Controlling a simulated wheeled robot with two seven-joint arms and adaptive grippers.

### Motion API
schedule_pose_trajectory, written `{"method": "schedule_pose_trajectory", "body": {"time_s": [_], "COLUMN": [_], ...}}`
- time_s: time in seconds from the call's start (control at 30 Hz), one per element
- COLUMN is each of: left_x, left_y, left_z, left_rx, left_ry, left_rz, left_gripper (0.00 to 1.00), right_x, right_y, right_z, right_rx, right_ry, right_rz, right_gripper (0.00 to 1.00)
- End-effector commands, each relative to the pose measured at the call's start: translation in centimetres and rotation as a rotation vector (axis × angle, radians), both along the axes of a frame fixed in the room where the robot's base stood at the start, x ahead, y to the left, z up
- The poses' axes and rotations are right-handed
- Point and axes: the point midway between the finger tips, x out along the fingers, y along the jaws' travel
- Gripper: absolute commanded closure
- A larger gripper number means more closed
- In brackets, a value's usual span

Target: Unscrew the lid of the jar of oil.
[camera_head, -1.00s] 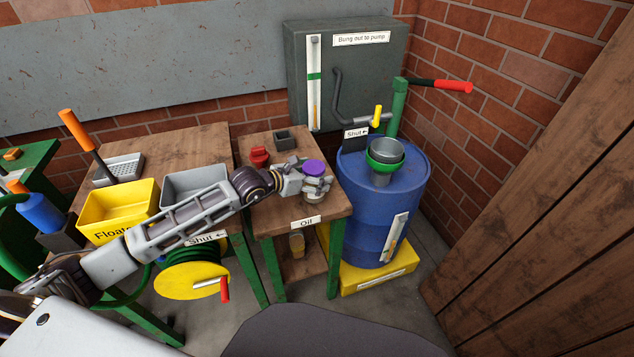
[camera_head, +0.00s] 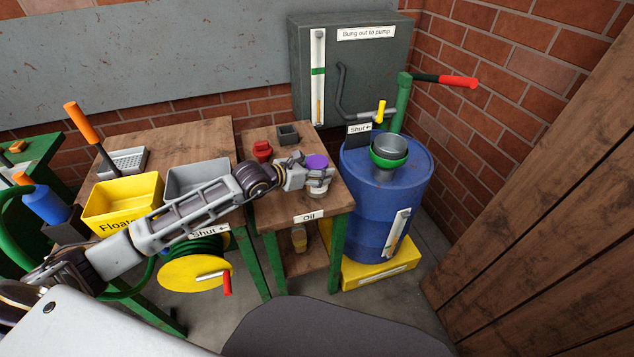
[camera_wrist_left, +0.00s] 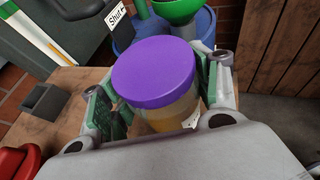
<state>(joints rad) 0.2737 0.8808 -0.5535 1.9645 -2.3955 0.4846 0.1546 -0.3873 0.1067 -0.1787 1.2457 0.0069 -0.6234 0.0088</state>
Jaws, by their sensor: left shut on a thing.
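The jar of oil (camera_wrist_left: 168,116) has a purple lid (camera_head: 317,161) and stands upright on the small wooden table marked "Oil". In the left wrist view the lid (camera_wrist_left: 153,70) sits level on the jar, and yellow oil shows through the clear wall below it. My left gripper (camera_head: 317,180) comes in from the left and is shut on the jar, with its green pads on either side, around and below the lid's level. The exact contact line is partly hidden by the lid. My right gripper is not in view.
A red object (camera_head: 262,150) and a dark open box (camera_head: 288,134) stand behind the gripper on the table (camera_head: 280,214). The blue drum (camera_head: 372,222) with a green funnel stands close at the right. A yellow bin (camera_head: 120,203) lies left under my arm.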

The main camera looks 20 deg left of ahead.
Motion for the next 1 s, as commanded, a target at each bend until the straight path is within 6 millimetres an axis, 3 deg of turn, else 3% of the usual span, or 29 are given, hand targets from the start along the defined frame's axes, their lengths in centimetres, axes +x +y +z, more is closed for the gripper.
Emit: {"method": "schedule_pose_trajectory", "body": {"time_s": [0.1,0.53,1.0], "left_x": [0.0,0.1,0.1], "left_y": [0.0,0.0,0.0], "left_z": [0.0,0.9,7.0], "left_rx": [0.0,-0.001,-0.002], "left_ry": [0.0,-0.004,-0.005], "left_rz": [0.0,0.0,0.0], "left_gripper": [0.9,0.9,0.9], "right_x": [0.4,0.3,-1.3], "right_y": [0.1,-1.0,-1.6], "right_z": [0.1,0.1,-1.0], "right_rx": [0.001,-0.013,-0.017], "right_ry": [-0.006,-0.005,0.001], "right_rz": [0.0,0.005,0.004], "right_gripper": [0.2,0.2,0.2]}}
